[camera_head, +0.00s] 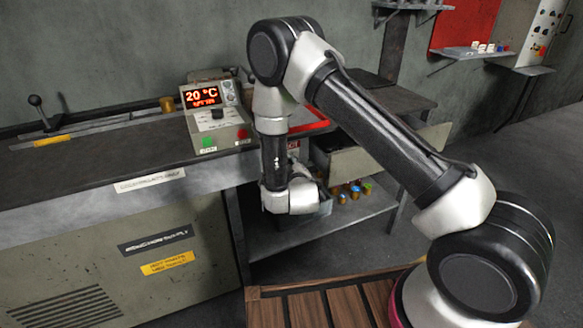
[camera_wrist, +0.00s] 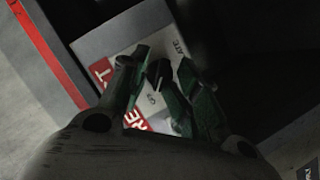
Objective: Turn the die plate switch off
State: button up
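In the wrist view a light grey switch box (camera_wrist: 98,42) with white and red label plates lies just beyond my gripper. One label ends in letters like "ATE"; the rest is partly covered. A dark upright piece (camera_wrist: 160,72), which looks like the switch lever, stands between my fingertips. My gripper (camera_wrist: 157,68) has its two dark green fingers apart, one on each side of that piece, with gaps showing. Whether a finger touches it is unclear. In the head view my wrist hides the fingers; a small box with a red label (camera_head: 293,146) shows just behind my arm.
A control panel (camera_head: 218,132) with a "20 °C" display and green and red buttons stands on the bench (camera_head: 90,158) to the left. A lower shelf (camera_head: 345,215) holds several small coloured items. A wooden slatted platform (camera_head: 325,300) lies on the floor in front.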

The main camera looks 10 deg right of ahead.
jog(key=v, duration=1.2)
